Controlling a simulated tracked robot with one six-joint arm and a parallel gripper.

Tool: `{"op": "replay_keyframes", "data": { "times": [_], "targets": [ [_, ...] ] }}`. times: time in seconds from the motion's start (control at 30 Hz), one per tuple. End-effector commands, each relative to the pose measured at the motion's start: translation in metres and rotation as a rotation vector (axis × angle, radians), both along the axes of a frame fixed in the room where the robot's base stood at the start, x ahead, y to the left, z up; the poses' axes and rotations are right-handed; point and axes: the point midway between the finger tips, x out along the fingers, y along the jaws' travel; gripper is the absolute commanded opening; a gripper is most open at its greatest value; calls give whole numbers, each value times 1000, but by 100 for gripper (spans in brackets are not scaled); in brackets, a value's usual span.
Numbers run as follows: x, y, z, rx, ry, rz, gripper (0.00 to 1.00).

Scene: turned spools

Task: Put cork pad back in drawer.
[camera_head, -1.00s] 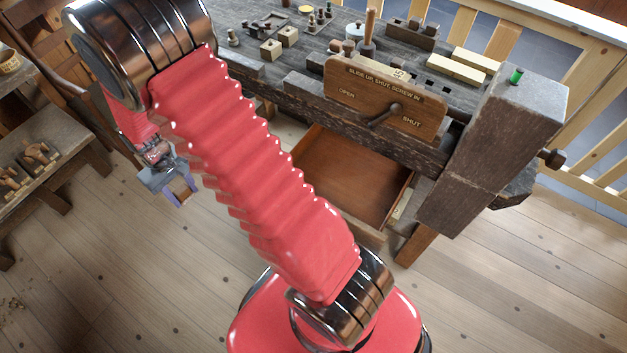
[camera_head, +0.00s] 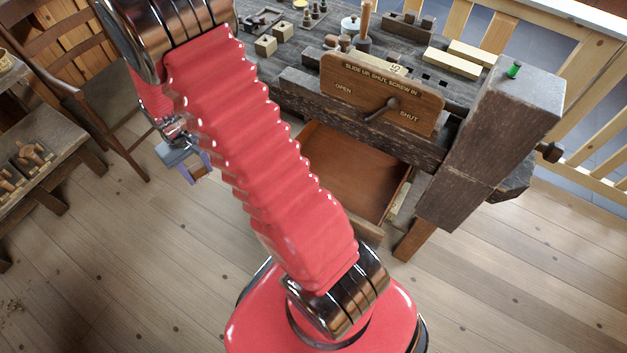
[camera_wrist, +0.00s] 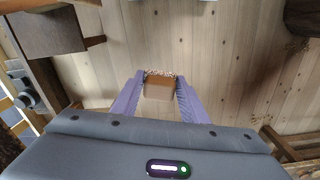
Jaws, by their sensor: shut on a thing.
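My gripper (camera_head: 196,173) hangs over the floor at the left of the workbench in the head view, partly behind my arm. In the wrist view its purple fingers (camera_wrist: 158,88) are shut on a brown block-like piece with a speckled far edge, which looks like the cork pad (camera_wrist: 159,88). In the head view the pad is too small to make out clearly. The drawer (camera_head: 352,172) is pulled open under the bench. Its visible brown floor is bare, and its left part is hidden by my arm.
The workbench (camera_head: 452,88) carries small blocks, pegs and a wooden sign board (camera_head: 382,97). A heavy vise post (camera_head: 490,145) stands at its right end. A chair (camera_head: 105,95) and a low bench (camera_head: 50,145) with tools stand at left. Open plank floor lies between.

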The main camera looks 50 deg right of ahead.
Motion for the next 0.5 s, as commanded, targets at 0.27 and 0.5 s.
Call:
{"op": "replay_keyframes", "data": {
  "times": [0.27,0.5],
  "targets": [
    [-35,-89,11,-2,-8,-221,19],
    [-80,-152,18,-3,-11,-429,19]
  ]
}}
